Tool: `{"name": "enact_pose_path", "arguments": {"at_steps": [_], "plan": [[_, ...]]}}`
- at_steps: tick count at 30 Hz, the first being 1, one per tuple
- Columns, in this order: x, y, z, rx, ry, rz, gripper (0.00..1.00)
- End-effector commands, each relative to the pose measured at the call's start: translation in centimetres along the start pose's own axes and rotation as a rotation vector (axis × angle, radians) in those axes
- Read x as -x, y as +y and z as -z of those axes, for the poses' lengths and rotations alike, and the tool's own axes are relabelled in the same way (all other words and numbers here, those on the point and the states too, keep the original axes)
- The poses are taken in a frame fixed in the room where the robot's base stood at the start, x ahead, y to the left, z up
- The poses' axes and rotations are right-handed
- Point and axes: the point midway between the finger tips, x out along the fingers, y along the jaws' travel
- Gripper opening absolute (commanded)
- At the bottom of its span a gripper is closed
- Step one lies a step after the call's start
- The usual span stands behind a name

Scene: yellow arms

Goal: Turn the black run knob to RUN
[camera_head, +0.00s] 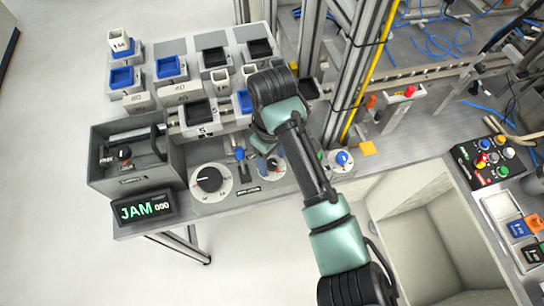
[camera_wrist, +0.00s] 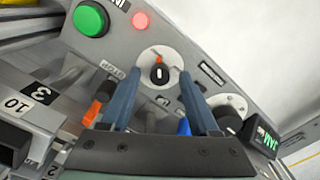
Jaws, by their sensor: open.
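In the wrist view, a black knob (camera_wrist: 158,74) with a white mark sits on a round white plate (camera_wrist: 150,55). Its mark points roughly up and down in that picture; the lettering around it is too small to read. My gripper (camera_wrist: 159,82) is open, with its two blue-grey fingers either side of the knob in the picture. I cannot tell whether they touch it. In the head view, my gripper (camera_head: 264,150) is over a round white plate (camera_head: 277,170), and my arm hides most of it.
A larger dial with a black knob (camera_head: 209,179) is to the left, beside a JAM display (camera_head: 145,208). A blue-topped lever (camera_head: 239,153) stands close to the gripper. A green button (camera_wrist: 90,18) and a red light (camera_wrist: 144,20) are beyond the knob. A metal post rises at right.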

Motion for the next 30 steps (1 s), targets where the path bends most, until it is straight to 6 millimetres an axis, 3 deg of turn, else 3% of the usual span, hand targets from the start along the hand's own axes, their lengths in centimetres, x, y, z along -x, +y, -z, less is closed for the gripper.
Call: {"name": "enact_pose_path", "arguments": {"at_steps": [10, 20, 30], "plan": [[-0.45, -0.02, -0.01, 0.000, 0.000, 0.000, 0.62], [-0.42, -0.02, 0.00, 0.000, 0.000, 0.000, 0.02], [-0.34, -0.05, 0.02, -0.012, 0.001, 0.001, 0.00]]}}
